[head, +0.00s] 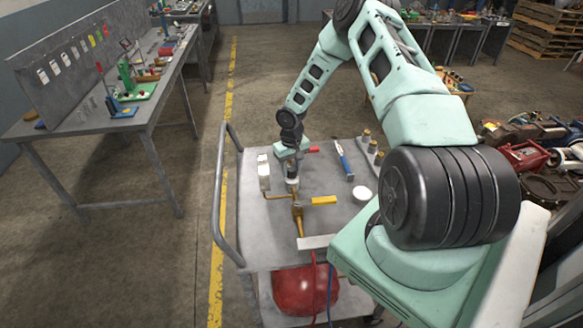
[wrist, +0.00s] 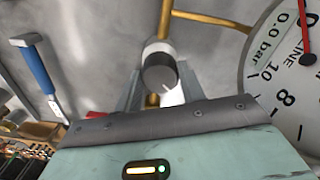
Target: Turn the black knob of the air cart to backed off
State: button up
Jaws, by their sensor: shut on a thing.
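The air cart (head: 262,235) stands below my arm, with brass pipework on its grey top. My gripper (head: 292,180) points down over the left part of the cart top. In the wrist view the black knob (wrist: 160,74) sits between the two fingers of my gripper (wrist: 160,88), which are shut on it from both sides. The knob has a pale mark on its lower right and a light collar behind it. A round white gauge (wrist: 268,85) reading 0.0 bar, with a red needle, is right of the knob. In the head view my gripper mostly hides the knob.
A yellow valve handle (head: 323,200) lies near the knob. A blue-handled tool (head: 344,160) and a white round dish (head: 362,193) are on the cart. A red tank (head: 300,291) sits below. The cart's push rail (head: 219,190) is at left, beside clear floor and a workbench (head: 150,105).

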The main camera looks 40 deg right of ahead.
jog(key=n+b, duration=0.1)
jog(key=n, duration=0.4)
jog(key=n+b, duration=0.1)
jog(key=n, duration=0.4)
jog(key=shift+n, duration=0.3)
jog(key=n, duration=1)
jog(key=shift+r+n+p, duration=0.1)
jog(key=shift+n+p, duration=0.25)
jog(key=shift+n, duration=0.05)
jog(key=n+p, duration=0.1)
jog(key=n, duration=0.4)
jog(key=n+p, duration=0.1)
jog(key=n, duration=0.4)
jog(key=shift+n, duration=0.4)
jog(key=n+p, duration=0.1)
jog(key=n, duration=0.4)
jog(key=n+p, duration=0.1)
jog(key=n, duration=0.4)
jog(key=shift+p, duration=0.35)
jog(key=shift+n, duration=0.4)
